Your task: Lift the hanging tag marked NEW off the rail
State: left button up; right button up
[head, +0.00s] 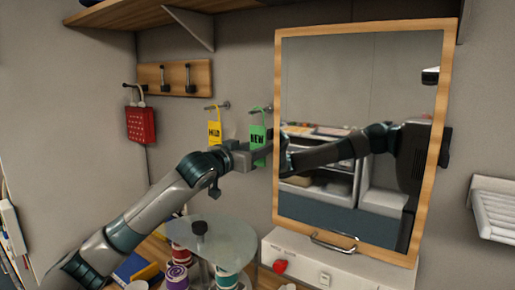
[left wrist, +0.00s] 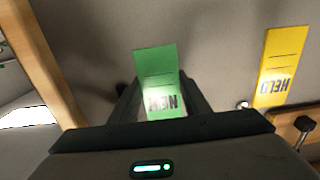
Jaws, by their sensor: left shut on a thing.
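The green tag marked NEW (head: 258,137) hangs by its loop from a peg on the wall, just left of the mirror. My left gripper (head: 256,155) is at the tag's lower part and is shut on it. In the left wrist view the green tag (left wrist: 158,75) stands between the fingers of my left gripper (left wrist: 160,105), with its lettering upside down. The yellow tag marked HELD (head: 214,132) hangs on its own peg to the left; it also shows in the left wrist view (left wrist: 280,70). My right gripper is not in view.
A wood-framed mirror (head: 360,100) stands close to the right of the green tag and reflects my arm. A round glass stand (head: 215,240) with spools is below. A red pouch (head: 140,124) and hook board (head: 174,78) are at left.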

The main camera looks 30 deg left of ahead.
aim_at(257, 135)
pick_arm(q)
notch_tip(257, 135, up, 2)
jog(key=shift+r+p, duration=0.1)
jog(key=shift+p, duration=0.85)
jog(key=shift+r+p, duration=0.75)
jog(key=shift+r, duration=0.05)
jog(key=s+a+b, duration=0.2)
jog(key=s+b, duration=0.4)
jog(key=s, duration=1.2)
jog(key=shift+a+f, duration=0.25)
jog(key=shift+f, duration=0.05)
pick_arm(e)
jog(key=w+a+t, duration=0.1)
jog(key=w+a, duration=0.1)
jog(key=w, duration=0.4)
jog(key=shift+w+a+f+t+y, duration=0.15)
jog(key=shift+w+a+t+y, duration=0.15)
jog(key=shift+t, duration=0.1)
